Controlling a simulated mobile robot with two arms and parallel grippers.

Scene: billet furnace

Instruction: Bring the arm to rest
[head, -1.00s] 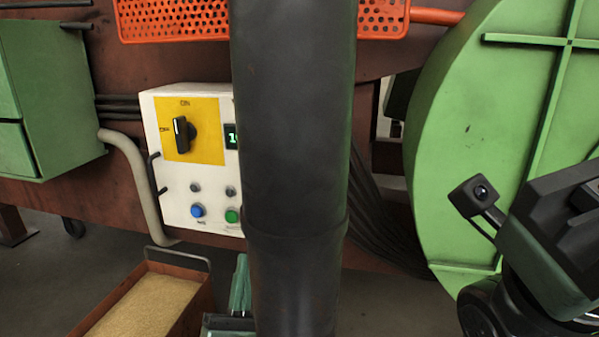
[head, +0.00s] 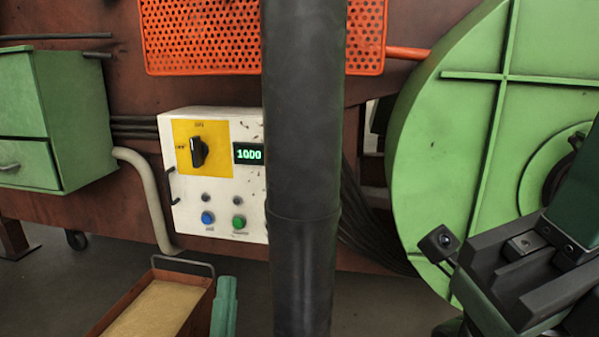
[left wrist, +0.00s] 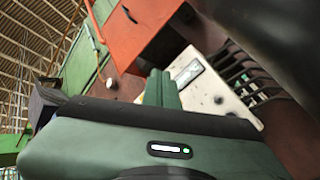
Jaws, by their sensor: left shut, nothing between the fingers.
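My left gripper shows at the bottom of the head view as green fingers (head: 226,290) pointing up, below the control box. In the left wrist view its green fingers (left wrist: 163,82) are together and empty, with the control box (left wrist: 222,82) behind them and apart from them. The rest of the left arm is below the head picture. My right gripper (head: 520,285) is at the lower right, in front of the green round housing; its fingertips are cut off by the picture edge, so its opening is unclear.
The white control box (head: 185,228) has a dial, a lit 1000 display and buttons. A thick black column (head: 303,150) stands just right of the left gripper. A sand-filled tray (head: 186,268) is at lower left, a green cabinet (head: 80,110) at left, the round housing (head: 440,130) at right.

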